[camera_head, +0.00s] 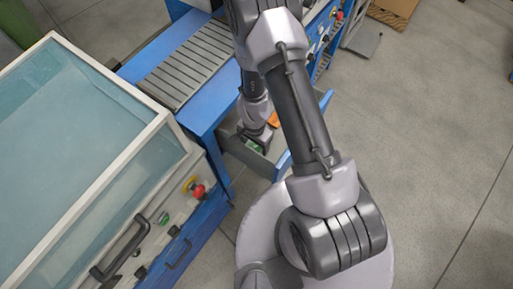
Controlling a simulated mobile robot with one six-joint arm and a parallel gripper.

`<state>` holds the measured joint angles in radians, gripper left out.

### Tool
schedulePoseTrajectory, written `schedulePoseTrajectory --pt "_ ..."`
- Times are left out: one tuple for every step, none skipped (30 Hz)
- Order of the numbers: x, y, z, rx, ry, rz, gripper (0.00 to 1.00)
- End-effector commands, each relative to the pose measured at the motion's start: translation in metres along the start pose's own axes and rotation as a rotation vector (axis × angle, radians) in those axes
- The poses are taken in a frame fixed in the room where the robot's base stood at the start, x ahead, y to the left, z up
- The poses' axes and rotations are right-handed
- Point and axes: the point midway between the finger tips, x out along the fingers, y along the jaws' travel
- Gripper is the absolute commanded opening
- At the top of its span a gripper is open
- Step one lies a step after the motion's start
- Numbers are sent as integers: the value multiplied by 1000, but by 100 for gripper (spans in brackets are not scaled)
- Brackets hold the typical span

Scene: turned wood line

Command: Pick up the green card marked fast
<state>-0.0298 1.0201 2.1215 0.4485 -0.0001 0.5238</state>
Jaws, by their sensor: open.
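A small green piece (250,146), likely the green card, shows inside an open drawer (244,154) under the blue machine table. Its marking is too small to read. My gripper (259,142) is open and points down into the drawer, right at the green piece and partly covering it. I cannot tell whether the fingers touch it. An orange piece (273,119) lies in the drawer just beyond my gripper.
The blue table with grey slats (190,65) stands behind the drawer. A glass-topped machine (80,130) with a red button (198,191) and black handles fills the left. The grey floor (440,130) is clear at right.

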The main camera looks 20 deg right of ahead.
Motion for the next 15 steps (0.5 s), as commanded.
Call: schedulePoseTrajectory --pt "-2 0 0 0 0 0 71" --pt "-3 0 0 0 0 0 71" --pt "-3 0 0 0 0 0 65" --pt "-3 0 0 0 0 0 59" --pt "-3 0 0 0 0 0 53" --pt "-3 0 0 0 0 0 45" --pt "-3 0 0 0 0 0 40" --pt "-3 0 0 0 0 0 34" --pt "-3 0 0 0 0 0 26" --pt "-3 0 0 0 0 0 20" --pt "-3 0 0 0 0 0 14" --pt "-3 0 0 0 0 0 6" --pt "-3 0 0 0 0 0 6" --pt "-3 0 0 0 0 0 6" --pt "-3 0 0 0 0 0 6"
